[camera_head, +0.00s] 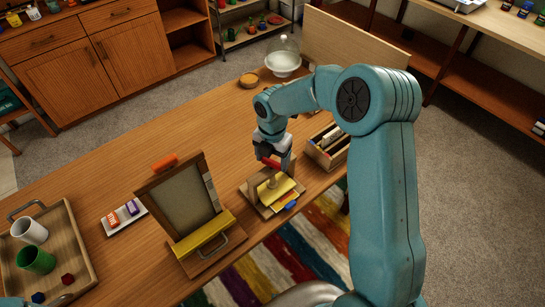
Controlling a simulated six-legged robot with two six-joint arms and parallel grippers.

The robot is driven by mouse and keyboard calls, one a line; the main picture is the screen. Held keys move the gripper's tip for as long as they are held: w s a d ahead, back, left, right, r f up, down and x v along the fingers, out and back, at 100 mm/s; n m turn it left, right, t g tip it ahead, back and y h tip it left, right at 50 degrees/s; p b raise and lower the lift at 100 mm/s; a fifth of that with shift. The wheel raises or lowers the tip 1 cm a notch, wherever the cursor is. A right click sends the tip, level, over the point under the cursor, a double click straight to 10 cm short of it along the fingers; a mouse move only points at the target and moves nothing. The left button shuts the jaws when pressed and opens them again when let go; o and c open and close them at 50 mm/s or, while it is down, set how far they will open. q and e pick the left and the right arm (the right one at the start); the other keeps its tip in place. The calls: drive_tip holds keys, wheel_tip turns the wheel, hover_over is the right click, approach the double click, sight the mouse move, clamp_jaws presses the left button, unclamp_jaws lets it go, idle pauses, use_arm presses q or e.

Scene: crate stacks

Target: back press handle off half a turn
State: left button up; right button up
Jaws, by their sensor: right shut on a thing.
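A small press (262,206) with a wooden base, a yellow plate and a wooden upright stands near the table's front edge. Its red handle (271,163) is on top, partly hidden by my right gripper. My right gripper (272,158) points down from above and is shut on the red handle. A blue piece (291,205) shows at the front of the press. My left gripper does not show.
A framed stand (186,205) with a yellow bar is left of the press. A wooden box (327,158) is close on the right, beside my arm. A tray (72,245) with cups is at the far left. A glass dome (284,58) and an orange bowl (249,79) stand at the back.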

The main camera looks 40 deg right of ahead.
sight(272, 161)
drive_tip(key=o, duration=1.1)
drive_tip(key=shift+a, duration=0.1)
drive_tip(key=shift+c, duration=0.2)
wheel_tip(272, 161, up, 16)
drive_tip(key=b, duration=0.1)
drive_tip(key=shift+r, duration=0.25)
